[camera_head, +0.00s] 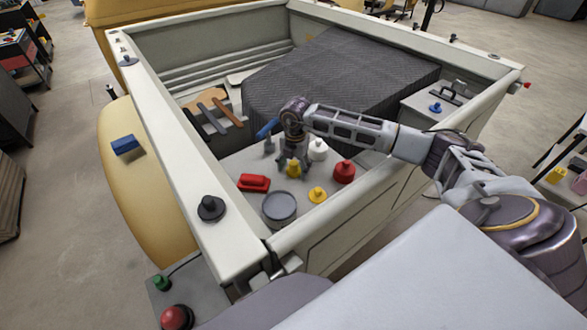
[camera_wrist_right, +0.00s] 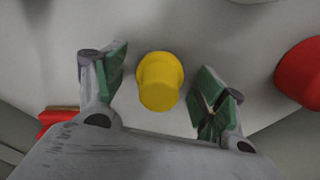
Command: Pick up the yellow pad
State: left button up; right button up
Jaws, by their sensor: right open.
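My right gripper (camera_head: 293,165) is open and points down over the light surface inside the truck-bed shell. A yellow knob-shaped piece (camera_head: 293,171) is below and between its fingers. In the right wrist view the right gripper (camera_wrist_right: 162,95) has green-padded fingers on either side of this yellow piece (camera_wrist_right: 158,82), with a gap on each side. A second yellow piece (camera_head: 318,195), low with a small top, stands nearer to me and to the right. I cannot tell from shape alone which one is the yellow pad. My left gripper is not in view.
Near the gripper stand a red round piece (camera_head: 343,172), a white one (camera_head: 318,150), a red block (camera_head: 254,183) and a grey round dish (camera_head: 279,207). The bed's near wall (camera_head: 345,212) rises close by. A dark ribbed cover (camera_head: 340,75) fills the back.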

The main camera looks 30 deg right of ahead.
aim_at(294, 163)
jog(key=shift+c, duration=0.5)
jog(key=c, duration=0.9)
jog(key=shift+r, duration=0.15)
jog(key=shift+r+b, duration=0.9)
jog(key=shift+r, duration=4)
jog(key=o, duration=0.3)
jog(key=c, duration=0.3)
